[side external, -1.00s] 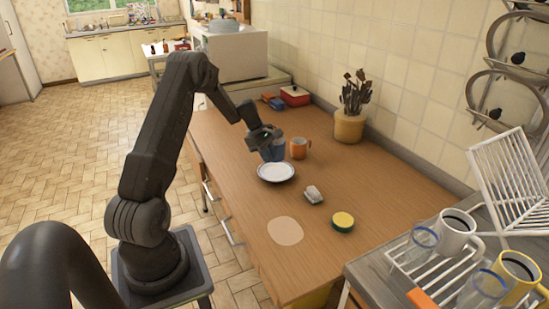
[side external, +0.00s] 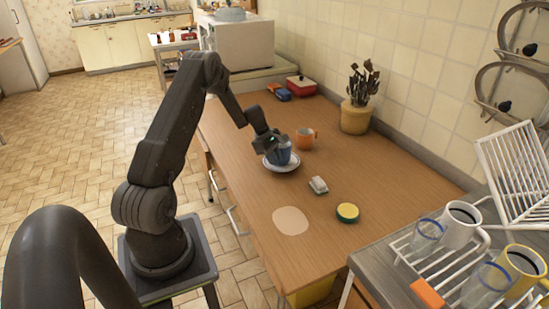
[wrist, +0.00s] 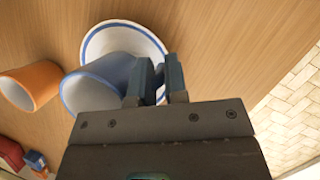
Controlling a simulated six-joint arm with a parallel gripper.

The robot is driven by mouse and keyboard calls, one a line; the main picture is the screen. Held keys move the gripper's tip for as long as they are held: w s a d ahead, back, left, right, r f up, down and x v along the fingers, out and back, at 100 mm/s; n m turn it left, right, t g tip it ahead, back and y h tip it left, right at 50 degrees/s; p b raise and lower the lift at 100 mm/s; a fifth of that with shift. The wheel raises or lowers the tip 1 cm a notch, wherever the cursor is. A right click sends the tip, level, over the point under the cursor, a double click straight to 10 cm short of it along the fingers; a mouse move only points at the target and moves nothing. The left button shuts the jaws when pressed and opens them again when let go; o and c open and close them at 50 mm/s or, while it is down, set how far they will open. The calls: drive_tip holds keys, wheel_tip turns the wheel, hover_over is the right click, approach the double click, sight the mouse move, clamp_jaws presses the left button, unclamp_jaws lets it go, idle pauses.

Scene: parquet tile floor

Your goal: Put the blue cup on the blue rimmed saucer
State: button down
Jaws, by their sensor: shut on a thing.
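The blue cup (side external: 279,156) is in my gripper (side external: 270,142), which is shut on its side near the rim. In the side view the cup appears upright over the white, blue-rimmed saucer (side external: 283,169). I cannot tell whether the cup's base touches the saucer. In the wrist view the cup (wrist: 95,84) has its pale opening towards the camera, with my fingers (wrist: 162,78) at its right side. It covers part of the saucer (wrist: 122,36), whose far side and blue ring still show.
An orange mug (side external: 305,139) stands close by. A potted plant (side external: 357,105) stands against the wall. The dish rack (side external: 445,250) is at the lower right.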

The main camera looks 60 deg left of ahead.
drive_tip(key=shift+f, duration=0.35)
drive_tip(key=c, duration=1.1)
unclamp_jaws()
drive_tip(key=shift+r, duration=1.5)
drive_tip(key=shift+r, duration=1.95)
